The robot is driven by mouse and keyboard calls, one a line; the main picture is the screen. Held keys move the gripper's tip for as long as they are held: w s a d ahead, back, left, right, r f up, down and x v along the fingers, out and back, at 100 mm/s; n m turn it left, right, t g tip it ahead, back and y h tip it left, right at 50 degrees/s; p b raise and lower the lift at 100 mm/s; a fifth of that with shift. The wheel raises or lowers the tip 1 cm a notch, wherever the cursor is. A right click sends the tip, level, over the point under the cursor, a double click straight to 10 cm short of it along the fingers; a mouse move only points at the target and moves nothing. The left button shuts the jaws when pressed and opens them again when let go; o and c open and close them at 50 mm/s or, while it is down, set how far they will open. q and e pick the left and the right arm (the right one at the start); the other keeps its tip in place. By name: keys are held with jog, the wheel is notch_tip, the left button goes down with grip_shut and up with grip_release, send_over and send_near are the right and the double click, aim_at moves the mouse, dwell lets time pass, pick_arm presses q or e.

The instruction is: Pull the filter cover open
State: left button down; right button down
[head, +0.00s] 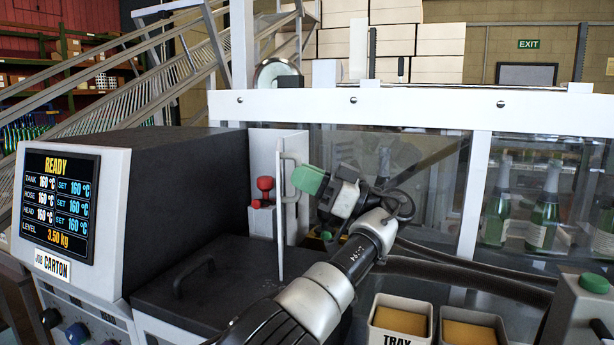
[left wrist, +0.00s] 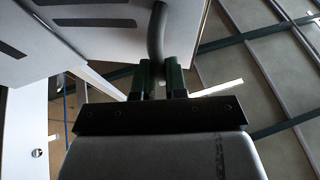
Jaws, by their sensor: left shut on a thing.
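The filter cover (head: 281,205) is a thin pale upright panel at the dark machine housing. In the head view it stands nearly edge-on, out from the housing, with a red-knobbed fitting (head: 264,188) showing beside it. Its grey bar handle (head: 291,198) is on its right face. My left gripper (head: 300,178), with green fingers, is at the handle's upper part. In the left wrist view the gripper's fingers (left wrist: 159,78) are shut on the lower end of the curved handle (left wrist: 157,35), with the cover (left wrist: 105,40) beside it. My right gripper is not in view.
A dark flat lid with a handle (head: 178,277) lies in front of the cover. The control box screen (head: 57,205) is at left. Clear guard panels with bottles (head: 545,212) stand behind at right. Dark hoses (head: 470,278) and pellet trays (head: 401,322) are at lower right.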

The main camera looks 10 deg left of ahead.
pick_arm(q)
jog(key=c, duration=1.4)
grip_release()
jog(key=shift+w+a+r, duration=0.15)
jog(key=shift+a+r, duration=0.1)
jog(key=shift+c, duration=0.2)
jog(key=shift+a+f, duration=0.2)
jog(key=shift+w+d+f, duration=0.15)
